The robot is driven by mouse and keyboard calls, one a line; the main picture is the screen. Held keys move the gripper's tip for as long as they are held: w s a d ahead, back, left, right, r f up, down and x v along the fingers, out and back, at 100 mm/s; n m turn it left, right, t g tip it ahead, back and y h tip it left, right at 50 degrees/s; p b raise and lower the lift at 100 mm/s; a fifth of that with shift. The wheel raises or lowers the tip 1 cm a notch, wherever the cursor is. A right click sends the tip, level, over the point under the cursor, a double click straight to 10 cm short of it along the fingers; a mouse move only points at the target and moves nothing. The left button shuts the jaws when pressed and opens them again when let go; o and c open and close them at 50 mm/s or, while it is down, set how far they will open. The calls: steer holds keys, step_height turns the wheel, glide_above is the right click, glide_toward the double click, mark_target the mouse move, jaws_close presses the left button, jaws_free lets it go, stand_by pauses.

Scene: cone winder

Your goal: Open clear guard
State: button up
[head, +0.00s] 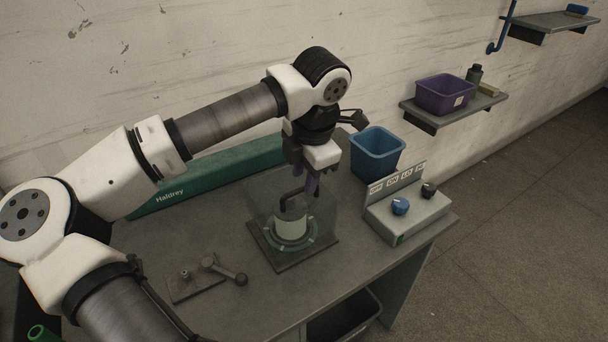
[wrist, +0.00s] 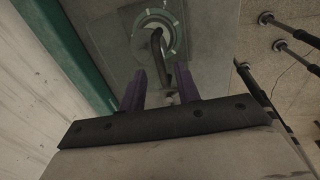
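The clear guard (head: 262,198) is a faint see-through box over the winder on the bench. It looks closed, standing over the round winder base (head: 291,230) with its pale ring. A dark bent handle (head: 290,198) shows at the guard and also in the wrist view (wrist: 157,45). My gripper (head: 312,190) points down just above the guard, beside the handle. In the wrist view its two purple fingers (wrist: 160,82) are apart, with the handle showing between or beyond them. Whether they touch it I cannot tell.
A control box (head: 408,215) with blue and black knobs stands right of the winder. A blue bin (head: 376,155) is behind it. A crank plate (head: 195,285) lies at front left. A green Haldrey panel (head: 215,178) runs along the wall. A shelf (head: 455,112) holds a purple bin.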

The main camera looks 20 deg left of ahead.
steer(key=shift+w+a+f, duration=0.15)
steer(key=shift+f, duration=0.85)
jaws_close()
